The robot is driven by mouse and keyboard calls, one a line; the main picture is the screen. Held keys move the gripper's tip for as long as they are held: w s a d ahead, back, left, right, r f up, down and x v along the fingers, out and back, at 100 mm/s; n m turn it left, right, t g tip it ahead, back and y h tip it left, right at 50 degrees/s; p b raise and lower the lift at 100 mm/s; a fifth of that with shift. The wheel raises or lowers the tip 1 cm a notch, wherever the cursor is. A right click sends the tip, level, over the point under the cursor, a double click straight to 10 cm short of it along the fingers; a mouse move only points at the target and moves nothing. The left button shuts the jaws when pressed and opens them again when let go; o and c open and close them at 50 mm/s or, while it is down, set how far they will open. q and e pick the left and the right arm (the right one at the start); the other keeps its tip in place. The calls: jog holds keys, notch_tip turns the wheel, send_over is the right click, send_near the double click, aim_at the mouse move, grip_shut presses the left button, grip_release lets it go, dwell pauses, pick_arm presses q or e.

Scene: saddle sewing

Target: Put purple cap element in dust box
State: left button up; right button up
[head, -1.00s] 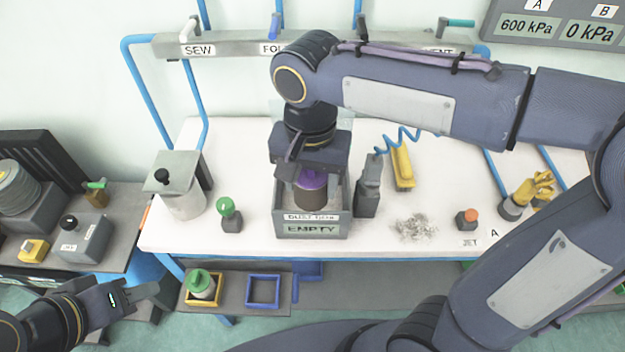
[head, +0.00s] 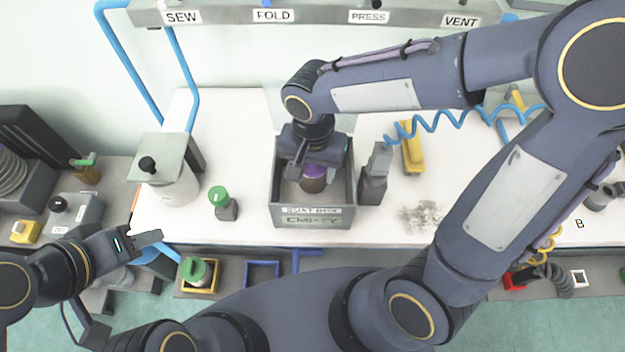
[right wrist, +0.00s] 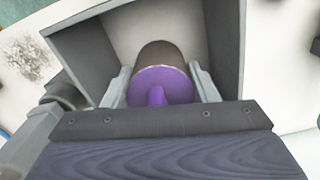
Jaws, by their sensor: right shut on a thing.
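The purple cap element (head: 314,171) is a dark cylinder with a purple top. It is inside the walls of the grey dust box (head: 312,222), which stands on the white table. My right gripper (head: 312,178) reaches down into the box and is shut on the cap element. In the right wrist view the purple cap element (right wrist: 160,86) sits between the two grey fingers, with the box wall (right wrist: 85,50) around it. I cannot tell whether its base touches the box floor. My left gripper (head: 150,238) is at the lower left, away from the box; its opening is unclear.
A green-topped piece (head: 221,202) and a lidded pot (head: 170,175) stand left of the box. A grey tool (head: 374,178) and a yellow block (head: 412,150) are to its right. Grey scraps (head: 422,216) lie on the table. A lower shelf holds a yellow tray (head: 183,290).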

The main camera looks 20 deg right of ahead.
aim_at(312, 184)
jog(key=shift+f, duration=2.6)
jog(key=shift+f, duration=0.1)
jog(key=shift+f+b, duration=0.15)
jog(key=shift+b, duration=0.25)
jog(key=o, duration=1)
jog(key=shift+r+p, duration=0.4)
jog(key=shift+p, duration=0.05)
notch_tip(312, 184, up, 12)
jog(key=shift+f, duration=0.15)
